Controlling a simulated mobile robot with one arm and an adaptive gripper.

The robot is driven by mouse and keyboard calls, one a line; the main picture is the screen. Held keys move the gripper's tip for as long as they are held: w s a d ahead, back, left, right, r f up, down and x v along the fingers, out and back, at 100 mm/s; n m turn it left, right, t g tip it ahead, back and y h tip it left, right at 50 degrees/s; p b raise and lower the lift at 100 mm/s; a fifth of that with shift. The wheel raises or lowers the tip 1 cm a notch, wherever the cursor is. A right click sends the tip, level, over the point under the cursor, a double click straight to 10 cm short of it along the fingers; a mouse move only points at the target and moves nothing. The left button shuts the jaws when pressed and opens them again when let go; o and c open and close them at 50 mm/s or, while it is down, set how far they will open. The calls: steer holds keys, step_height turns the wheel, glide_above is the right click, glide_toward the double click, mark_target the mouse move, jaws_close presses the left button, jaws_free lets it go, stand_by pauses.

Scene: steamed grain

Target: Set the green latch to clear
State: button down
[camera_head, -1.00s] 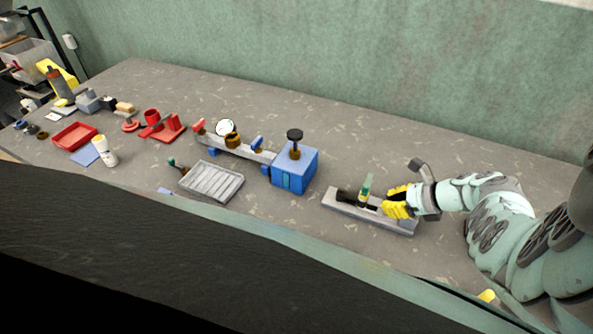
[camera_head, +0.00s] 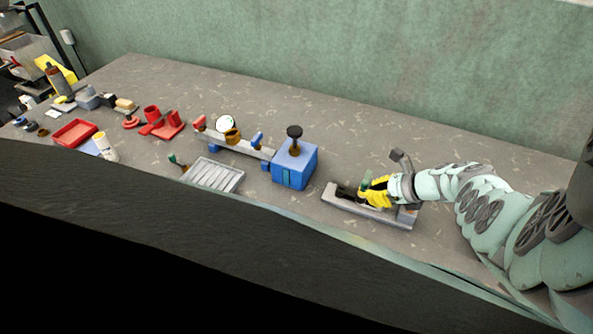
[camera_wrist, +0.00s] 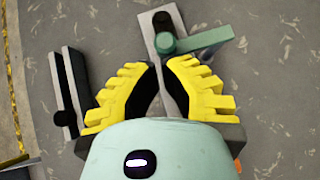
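The green latch (camera_head: 365,183) sits on a long grey base (camera_head: 345,207) with a dark part on top, at the right of the bench. In the wrist view the latch (camera_wrist: 205,39) has a round green end near the middle of the base (camera_wrist: 146,32) and a bar pointing right, out past the base's edge. My gripper (camera_wrist: 160,67) has its yellow fingers drawn together, tips nearly meeting, with nothing seen between them. The fingertips are just short of the latch's round end in the wrist view; I cannot tell whether they touch. In the head view the gripper (camera_head: 372,190) partly hides the latch.
A blue box (camera_head: 294,168) with a black knob stands left of the base. Further left are a grey slotted tray (camera_head: 215,177), red stands (camera_head: 165,125) and a red tray (camera_head: 74,133). The bench behind the latch base is clear.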

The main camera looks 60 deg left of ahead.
steer(key=shift+s+a+m, duration=0.1)
steer(key=shift+s+m, duration=0.05)
steer(key=shift+m, duration=0.15)
steer(key=shift+s+a+m+t+p, duration=0.1)
steer(key=shift+s+m+t+p, duration=0.15)
steer(key=shift+t+p, duration=0.4)
